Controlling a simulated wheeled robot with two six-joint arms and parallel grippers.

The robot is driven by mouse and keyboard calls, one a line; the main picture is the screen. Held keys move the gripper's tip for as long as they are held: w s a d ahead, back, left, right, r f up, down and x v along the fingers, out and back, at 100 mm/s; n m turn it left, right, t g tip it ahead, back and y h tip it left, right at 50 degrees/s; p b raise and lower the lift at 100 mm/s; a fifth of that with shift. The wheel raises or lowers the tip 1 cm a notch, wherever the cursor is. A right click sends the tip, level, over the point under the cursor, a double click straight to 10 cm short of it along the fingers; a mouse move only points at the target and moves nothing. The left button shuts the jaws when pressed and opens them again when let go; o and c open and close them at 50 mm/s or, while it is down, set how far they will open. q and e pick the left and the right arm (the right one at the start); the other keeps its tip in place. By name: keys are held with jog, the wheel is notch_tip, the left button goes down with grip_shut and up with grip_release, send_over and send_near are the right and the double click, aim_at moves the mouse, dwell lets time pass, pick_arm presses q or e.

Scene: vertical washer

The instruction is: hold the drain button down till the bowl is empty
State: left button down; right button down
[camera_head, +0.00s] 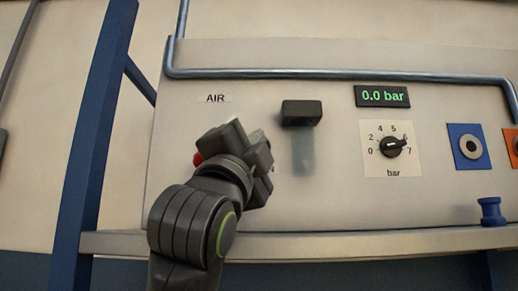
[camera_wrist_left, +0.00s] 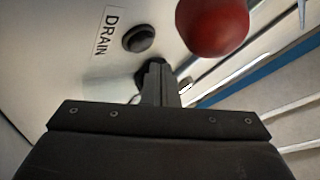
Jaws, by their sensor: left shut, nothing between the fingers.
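The drain button (camera_wrist_left: 138,38) is a round black button on the pale panel beside the DRAIN label (camera_wrist_left: 103,30) in the left wrist view. My left gripper (camera_wrist_left: 158,66) is shut and empty, its fingertips close to the panel and apart from the button in the picture. In the head view my left gripper (camera_head: 244,142) is in front of the panel and hides the button. A translucent grey bowl (camera_head: 303,157) hangs under a black block (camera_head: 301,113), right of the gripper. I cannot tell its liquid level. My right gripper is not in view.
A red knob (camera_wrist_left: 212,25) stands near the button and partly shows behind the gripper in the head view. A display (camera_head: 382,96) reads 0.0 bar above a dial (camera_head: 393,147). A pipe (camera_head: 340,74) crosses above. A blue spool-shaped part (camera_head: 491,211) is at right.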

pick_arm(q)
jog(key=s+b, duration=0.1)
jog(key=s, duration=0.3)
dwell(1.2)
